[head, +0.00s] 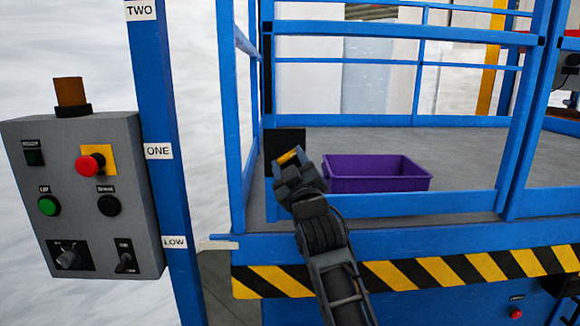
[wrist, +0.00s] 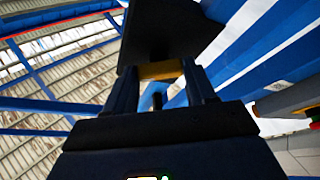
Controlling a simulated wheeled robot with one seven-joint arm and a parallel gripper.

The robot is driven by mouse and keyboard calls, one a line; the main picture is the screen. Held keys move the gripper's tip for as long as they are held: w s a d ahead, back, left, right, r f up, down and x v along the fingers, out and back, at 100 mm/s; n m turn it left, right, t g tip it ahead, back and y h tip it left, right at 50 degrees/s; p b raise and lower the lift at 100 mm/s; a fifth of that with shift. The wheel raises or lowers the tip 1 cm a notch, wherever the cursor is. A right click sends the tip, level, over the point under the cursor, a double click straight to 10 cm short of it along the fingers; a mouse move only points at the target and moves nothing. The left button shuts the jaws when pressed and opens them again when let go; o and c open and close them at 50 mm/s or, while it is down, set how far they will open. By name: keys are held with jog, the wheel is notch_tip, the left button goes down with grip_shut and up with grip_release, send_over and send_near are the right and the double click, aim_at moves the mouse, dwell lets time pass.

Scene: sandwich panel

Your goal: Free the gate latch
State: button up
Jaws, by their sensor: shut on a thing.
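My gripper (head: 290,163) is at the left end of the blue gate (head: 400,204), in front of a black latch plate (head: 284,141). It is shut on a yellow latch piece, whose top (head: 289,157) shows between the fingers. In the wrist view the yellow latch piece (wrist: 160,70) spans between my two fingers (wrist: 158,90), with the black plate (wrist: 165,30) just beyond. The lower part of the latch is hidden behind my gripper in the head view.
A purple bin (head: 375,178) stands on the grey platform behind the gate. A grey control box (head: 85,195) with red and green buttons is at the left, beside a blue post (head: 160,190) marked TWO, ONE and LOW. Blue rails surround the platform; a striped edge (head: 440,272) runs below.

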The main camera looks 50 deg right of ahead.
jog(key=shift+f+m+b, duration=0.35)
jog(key=shift+m+b, duration=0.05)
jog(key=shift+b, duration=0.65)
jog(key=m+h+b, duration=0.1)
jog(key=m+b, duration=0.1)
jog(key=b, duration=0.2)
jog(key=m+g+h+b, duration=0.1)
jog(key=m+b, duration=0.2)
jog(key=b, duration=0.2)
jog(key=m+g+h+b, duration=0.1)
jog(key=m+b, duration=0.2)
jog(key=b, duration=0.2)
jog(key=shift+w+a+r+h, duration=0.1)
jog(key=shift+w+a+h, duration=0.1)
jog(key=shift+h, duration=0.2)
jog(key=shift+r+m+b, duration=0.15)
jog(key=shift+m+b, duration=0.15)
jog(key=shift+b, duration=0.25)
jog(key=o, duration=1)
jog(key=shift+o, duration=0.2)
